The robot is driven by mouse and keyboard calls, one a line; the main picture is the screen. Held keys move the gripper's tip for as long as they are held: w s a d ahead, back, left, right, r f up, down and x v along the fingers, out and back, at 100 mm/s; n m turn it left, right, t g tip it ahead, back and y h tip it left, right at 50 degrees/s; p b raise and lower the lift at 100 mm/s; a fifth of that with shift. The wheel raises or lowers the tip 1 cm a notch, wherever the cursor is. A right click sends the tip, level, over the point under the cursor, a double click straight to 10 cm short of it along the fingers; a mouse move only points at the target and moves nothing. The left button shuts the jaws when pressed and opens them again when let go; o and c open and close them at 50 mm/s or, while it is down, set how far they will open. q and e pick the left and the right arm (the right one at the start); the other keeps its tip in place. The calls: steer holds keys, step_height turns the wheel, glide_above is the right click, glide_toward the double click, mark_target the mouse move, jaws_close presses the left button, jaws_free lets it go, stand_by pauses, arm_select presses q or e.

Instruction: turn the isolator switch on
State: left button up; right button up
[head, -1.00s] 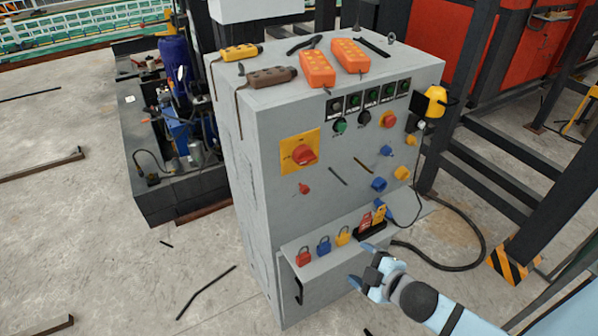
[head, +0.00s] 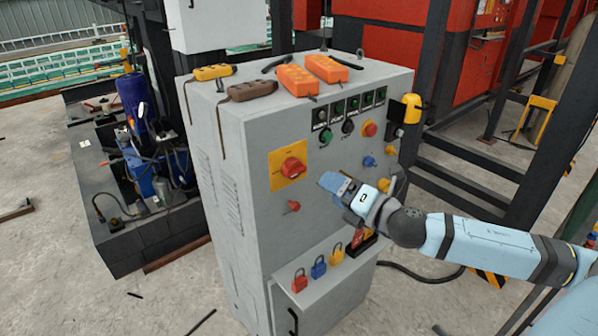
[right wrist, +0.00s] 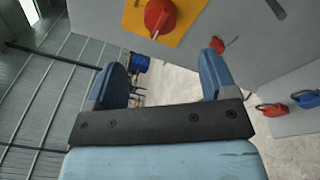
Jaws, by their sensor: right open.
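The isolator switch is a red rotary knob (head: 293,166) on a yellow plate (head: 279,178), on the front of a grey cabinet (head: 262,225). In the right wrist view the red knob (right wrist: 160,17) and yellow plate (right wrist: 186,30) show at the top, beyond the fingertips. My right gripper (head: 331,184) is in front of the cabinet, to the right of the knob and a little lower, apart from it. In the right wrist view its two blue fingers (right wrist: 163,72) are spread with nothing between them. My left gripper is not in view.
A smaller red knob (head: 293,206) sits below the switch. Red, blue and yellow padlocks (head: 319,267) stand on the lower ledge. Orange pendants (head: 298,80) lie on the cabinet top. Buttons and a yellow device (head: 412,108) are at the right. Black steel posts stand farther right.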

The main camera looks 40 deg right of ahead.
mark_target(300, 172)
steer(key=p+x, duration=0.1)
steer(key=x, duration=0.9)
steer(key=shift+w+a+p, duration=0.1)
steer(key=shift+w+p, duration=0.25)
steer(key=c, duration=0.9)
